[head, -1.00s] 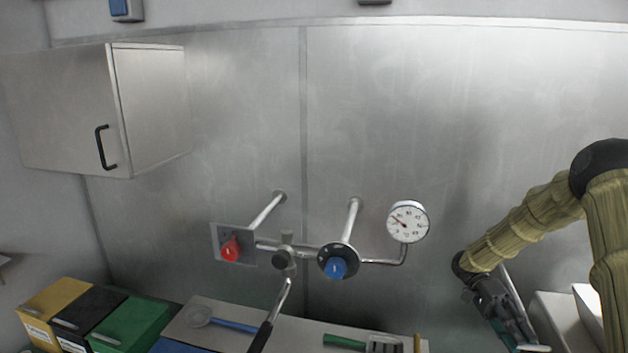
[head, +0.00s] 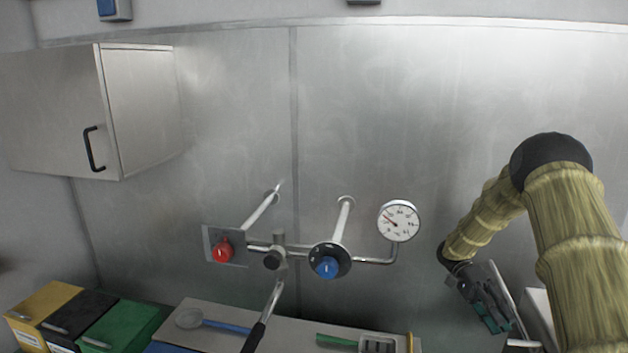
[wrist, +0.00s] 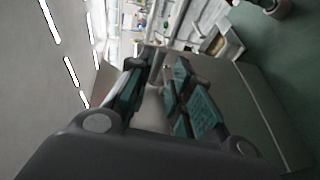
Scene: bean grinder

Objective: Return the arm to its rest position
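My gripper (head: 490,312) is at the lower right of the head view, at the end of my yellow-sleeved arm, pointing down and in front of the metal wall. In the wrist view my gripper (wrist: 150,95) shows two teal-padded fingers with a gap between them. I see nothing held between the pads. The wrist view looks out along the room, with ceiling lights at the left and green floor at the right.
A pipe fitting with a red knob (head: 223,250), a blue knob (head: 326,267) and a gauge (head: 398,221) juts from the wall. A cabinet (head: 140,105) hangs at left. Yellow, black and green bins (head: 120,325) and a utensil board (head: 290,331) lie below.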

